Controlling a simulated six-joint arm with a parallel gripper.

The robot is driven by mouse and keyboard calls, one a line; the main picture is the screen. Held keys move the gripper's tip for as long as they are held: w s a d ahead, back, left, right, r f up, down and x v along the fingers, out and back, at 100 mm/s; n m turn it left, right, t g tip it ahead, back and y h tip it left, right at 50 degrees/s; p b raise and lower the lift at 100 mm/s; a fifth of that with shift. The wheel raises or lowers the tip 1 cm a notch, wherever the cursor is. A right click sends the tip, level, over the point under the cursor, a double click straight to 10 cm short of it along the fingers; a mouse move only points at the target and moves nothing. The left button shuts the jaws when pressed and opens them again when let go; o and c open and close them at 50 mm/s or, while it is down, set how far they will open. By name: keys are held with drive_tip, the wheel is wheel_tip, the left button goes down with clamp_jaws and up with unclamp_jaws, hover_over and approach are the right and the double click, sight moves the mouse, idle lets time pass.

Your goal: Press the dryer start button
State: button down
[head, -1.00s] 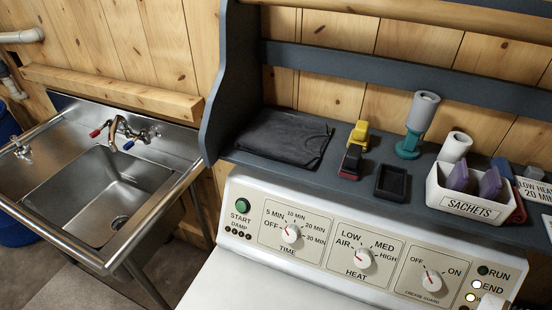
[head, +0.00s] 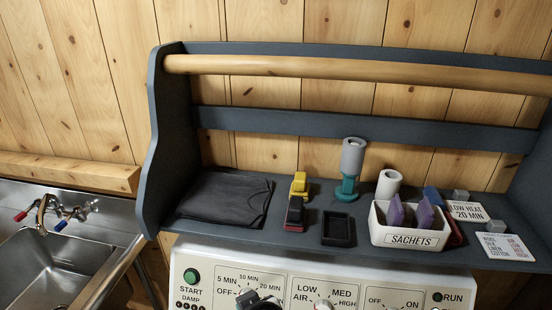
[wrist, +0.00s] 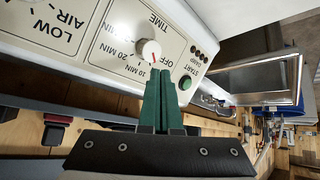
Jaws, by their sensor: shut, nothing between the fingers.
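The green start button (head: 192,276) sits at the upper left of the dryer's cream control panel (head: 210,265), above the START label. It also shows in the wrist view (wrist: 184,83), to the right of my fingertips. My gripper (wrist: 159,68) has two green fingers pressed together with nothing between them. In the wrist view the tips overlap the edge of the white TIME dial (wrist: 148,51); I cannot tell whether they touch it. The button stands clear of the fingers. In the head view a dark shape beside the TIME dial may be part of my gripper.
A grey shelf (head: 280,240) above the panel holds a dark folded cloth (head: 225,200), a yellow item (head: 299,185), a black tray (head: 338,229) and a SACHETS box (head: 410,240). A steel sink (head: 50,270) stands at left. The HEAT dial (head: 323,305) is right of the TIME dial.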

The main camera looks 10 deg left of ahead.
sight(190, 278)
drive_tip(key=s+a+n+y, duration=0.1)
drive_tip(key=a+n+y, duration=0.1)
drive_tip(key=a, duration=0.5)
drive_tip(key=s+a+n+t+y, duration=0.1)
drive_tip(key=s+a+n+y, duration=0.1)
drive_tip(key=a+n, duration=0.3)
drive_tip(key=a+y, duration=0.1)
drive_tip(key=a, duration=0.1)
drive_tip(key=shift+s+a+y, duration=0.3)
drive_tip(key=shift+w, duration=0.1)
drive_tip(key=shift+w+f, duration=0.7)
drive_tip(key=shift+w, duration=0.55)
drive_tip(key=shift+w+f, duration=0.7)
drive_tip(key=shift+w, duration=0.55)
drive_tip(key=shift+w+f, duration=0.7)
drive_tip(key=shift+w, duration=0.55)
drive_tip(key=shift+w, duration=0.1)
drive_tip(key=shift+w+f, duration=0.2)
drive_tip(key=shift+w, duration=0.1)
